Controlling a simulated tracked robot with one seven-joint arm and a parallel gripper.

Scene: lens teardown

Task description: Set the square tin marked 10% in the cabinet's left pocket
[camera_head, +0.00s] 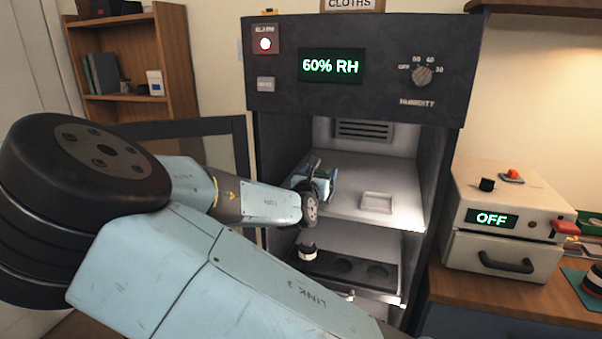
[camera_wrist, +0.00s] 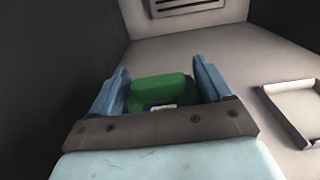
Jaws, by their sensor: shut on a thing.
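My gripper (camera_head: 320,176) is inside the open cabinet (camera_head: 362,60), over the left part of its upper shelf. In the wrist view my gripper (camera_wrist: 160,76) is shut on a green tin (camera_wrist: 160,90), with a finger on each side. A small pale label shows on the tin, but its marking cannot be read. A shallow square pocket (camera_head: 377,202) with a raised rim lies empty on the shelf to the right. This pocket also shows at the right of the wrist view (camera_wrist: 290,112). The left pocket is not visible; my gripper and the tin cover that area.
A lower shelf (camera_head: 350,266) has round recesses, and a black-and-white part (camera_head: 306,252) shows there. A cream box (camera_head: 505,215) reading OFF stands right.

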